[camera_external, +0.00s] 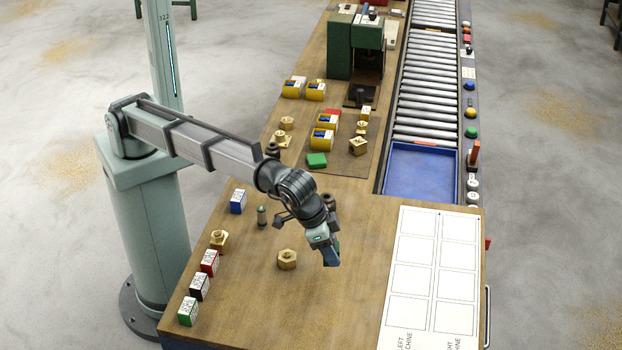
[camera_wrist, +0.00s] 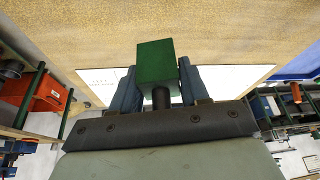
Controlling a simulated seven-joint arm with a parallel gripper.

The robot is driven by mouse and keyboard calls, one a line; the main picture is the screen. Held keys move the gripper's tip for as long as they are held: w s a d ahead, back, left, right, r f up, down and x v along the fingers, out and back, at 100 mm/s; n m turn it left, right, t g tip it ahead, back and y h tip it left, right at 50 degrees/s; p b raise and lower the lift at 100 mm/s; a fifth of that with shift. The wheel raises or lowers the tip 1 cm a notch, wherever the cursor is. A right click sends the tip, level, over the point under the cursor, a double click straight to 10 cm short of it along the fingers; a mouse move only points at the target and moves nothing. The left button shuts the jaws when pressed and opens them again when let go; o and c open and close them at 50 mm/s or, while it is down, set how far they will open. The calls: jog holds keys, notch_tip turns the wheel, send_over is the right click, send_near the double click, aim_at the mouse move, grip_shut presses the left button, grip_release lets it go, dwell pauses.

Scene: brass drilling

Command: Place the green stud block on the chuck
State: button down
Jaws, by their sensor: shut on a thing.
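The green stud block (camera_wrist: 155,62) is between the two blue fingers of my gripper (camera_wrist: 159,86) in the wrist view. Its dark stud (camera_wrist: 161,98) points toward the palm. In the external view my gripper (camera_external: 331,257) is over the front of the wooden bench, left of the white sheet, and mostly hides the block. A green machine (camera_external: 354,48) stands at the back of the bench, with a dark fixture (camera_external: 360,96) at its front. I cannot tell which part is the chuck.
A brass nut (camera_external: 287,259) lies left of my gripper. Small coloured blocks (camera_external: 209,262) line the left edge. Yellow boxes (camera_external: 322,138), brass parts and a green piece (camera_external: 317,160) are mid-bench. A blue tray (camera_external: 420,170) and roller conveyor (camera_external: 427,80) are right. The white sheet (camera_external: 432,275) looks bare.

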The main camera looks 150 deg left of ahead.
jog(key=s+a+r+n, duration=0.1)
jog(key=s+a+r, duration=0.2)
jog(key=a, duration=0.6)
notch_tip(320, 180, up, 3)
jog(key=m, duration=0.3)
send_over(327, 197)
jog(key=shift+t, duration=0.4)
jog(key=shift+s+f, duration=0.1)
jog(key=shift+f, duration=4.55)
jog(key=shift+f, duration=0.1)
jog(key=c, duration=0.6)
grip_release()
jog(key=shift+f, duration=0.1)
jog(key=shift+o, duration=0.2)
